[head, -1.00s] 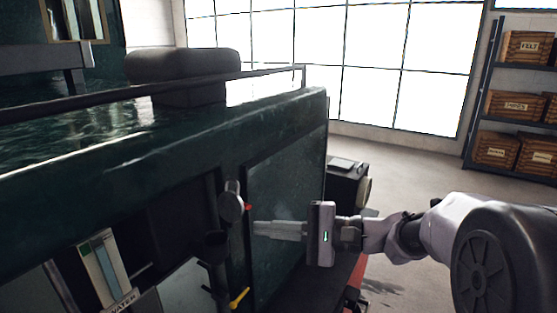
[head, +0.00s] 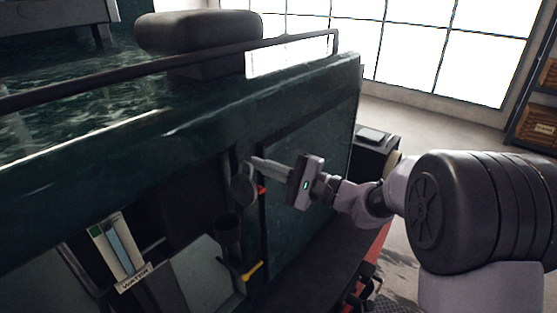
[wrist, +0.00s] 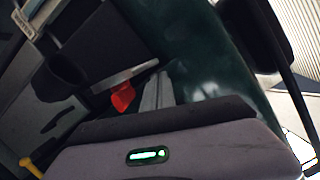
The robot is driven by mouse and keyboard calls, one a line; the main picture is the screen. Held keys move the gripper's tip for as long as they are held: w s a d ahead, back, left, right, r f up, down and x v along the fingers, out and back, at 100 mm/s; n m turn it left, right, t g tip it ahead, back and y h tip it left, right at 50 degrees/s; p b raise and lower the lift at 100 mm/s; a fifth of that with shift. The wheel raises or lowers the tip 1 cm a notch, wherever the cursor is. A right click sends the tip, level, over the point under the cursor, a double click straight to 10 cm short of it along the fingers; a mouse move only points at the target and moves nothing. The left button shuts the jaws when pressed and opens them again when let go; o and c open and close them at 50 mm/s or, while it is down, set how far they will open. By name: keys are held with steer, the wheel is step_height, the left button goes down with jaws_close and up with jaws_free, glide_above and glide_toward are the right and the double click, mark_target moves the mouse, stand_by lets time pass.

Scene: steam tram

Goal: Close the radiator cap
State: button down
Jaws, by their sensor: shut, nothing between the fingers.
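The radiator cap (head: 243,190) looks like a round grey lid standing raised, above a dark cup-shaped filler neck (head: 228,228) on the tram's side. A small red tab (head: 262,190) shows just right of the cap, and also in the wrist view (wrist: 122,96). In that view the cap seems to be the thin pale edge (wrist: 125,76), with the dark neck (wrist: 62,72) to its left. My gripper (head: 256,162) is shut and empty, its fingertips by the cap's upper edge. I cannot tell whether they touch it.
The dark green tram body (head: 310,100) rises behind, with a rail (head: 200,58) and padded seat (head: 195,32) above. A water gauge (head: 120,250) is at lower left and a yellow handle (head: 252,270) below the neck. Shelves (head: 540,115) stand far right beyond open floor.

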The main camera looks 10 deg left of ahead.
steer(key=shift+s+a+r, duration=0.1)
steer(key=shift+s+r, duration=0.2)
steer(key=shift+s, duration=0.1)
steer(key=shift+w+f, duration=0.15)
steer(key=shift+w, duration=0.05)
steer(key=shift+s, duration=0.1)
steer(key=shift+s+a+n+b, duration=0.1)
steer(key=shift+n+b, duration=0.2)
steer(key=shift+b, duration=0.4)
